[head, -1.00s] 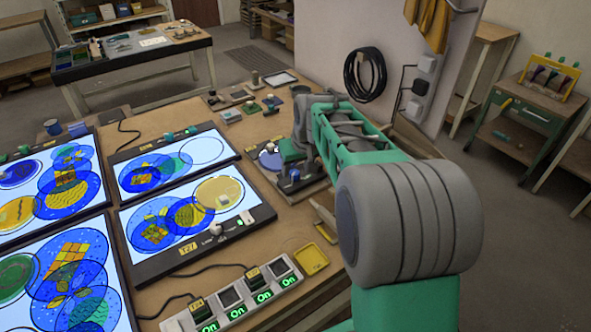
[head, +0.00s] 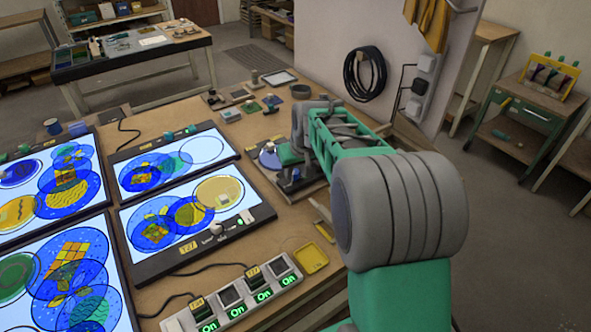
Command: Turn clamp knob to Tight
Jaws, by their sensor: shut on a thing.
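My gripper (head: 289,168) points down at a small dark clamp fixture (head: 302,186) on the right side of the wooden workbench (head: 262,215). It is shut on what appears to be the clamp knob. The fingers and my wrist cover most of the knob, so its marker and any Tight label cannot be read. A round blue-and-white disc (head: 268,159) lies on the fixture just left of my gripper. My arm reaches in from the lower right and hides the fixture's right side.
Lit light panels (head: 262,214) with coloured glass discs fill the bench's left. A power strip (head: 235,308) with several green "On" lights and a yellow tray (head: 309,258) are nearer.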

